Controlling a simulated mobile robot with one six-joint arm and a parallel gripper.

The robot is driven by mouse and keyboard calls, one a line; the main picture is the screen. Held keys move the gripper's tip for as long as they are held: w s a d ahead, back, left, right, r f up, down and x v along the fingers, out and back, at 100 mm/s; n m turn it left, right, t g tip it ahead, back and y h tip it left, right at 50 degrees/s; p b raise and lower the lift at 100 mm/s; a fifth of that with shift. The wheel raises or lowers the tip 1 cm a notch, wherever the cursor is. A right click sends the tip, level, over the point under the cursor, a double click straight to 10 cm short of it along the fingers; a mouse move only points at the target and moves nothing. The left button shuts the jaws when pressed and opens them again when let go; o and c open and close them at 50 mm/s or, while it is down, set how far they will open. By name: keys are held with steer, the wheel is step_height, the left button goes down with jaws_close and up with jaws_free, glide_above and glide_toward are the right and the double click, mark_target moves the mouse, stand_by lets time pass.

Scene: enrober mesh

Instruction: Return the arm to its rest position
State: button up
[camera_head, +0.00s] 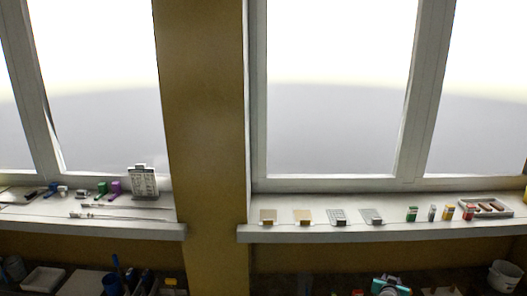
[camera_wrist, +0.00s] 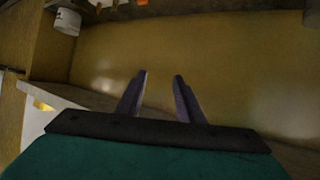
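My gripper (camera_wrist: 160,77) shows in the wrist view with its two dark fingers apart and nothing between them. Its dark mount and green body fill the bottom of that view. The fingers point toward a plain ochre surface, and I see no contact with anything. I cannot make out my arm in the head view, so its overall pose is hidden.
The head view shows a left sill (camera_head: 95,229) and a right sill (camera_head: 400,233) with small items, split by an ochre pillar (camera_head: 205,110). Cluttered dark space lies below. In the wrist view, a white cup-like container (camera_wrist: 67,21) and a pale ledge (camera_wrist: 75,95) are at left.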

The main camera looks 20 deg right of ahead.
steer(key=s+a+f+n+g+y, duration=0.1)
steer(key=s+a+f+g+y, duration=0.1)
steer(key=a+f, duration=0.6)
steer(key=s+a+f+n+g+y, duration=0.15)
steer(key=a+f, duration=0.35)
steer(key=a, duration=0.8)
steer(key=s+a+f+n+g+y, duration=0.1)
steer(key=s+a+f+g+y, duration=0.1)
steer(key=a+f, duration=0.6)
steer(key=s+a+f+n+g+y, duration=0.1)
steer(key=s+a+g, duration=0.3)
steer(key=s+a, duration=0.8)
steer(key=s+a+f+n+g+y, duration=0.1)
steer(key=s+a+n+g+y, duration=0.2)
steer(key=s+a, duration=0.9)
steer(key=a+n+g, duration=0.1)
steer(key=a, duration=0.4)
steer(key=shift+s+a+f+n, duration=0.3)
steer(key=shift+s+n, duration=0.05)
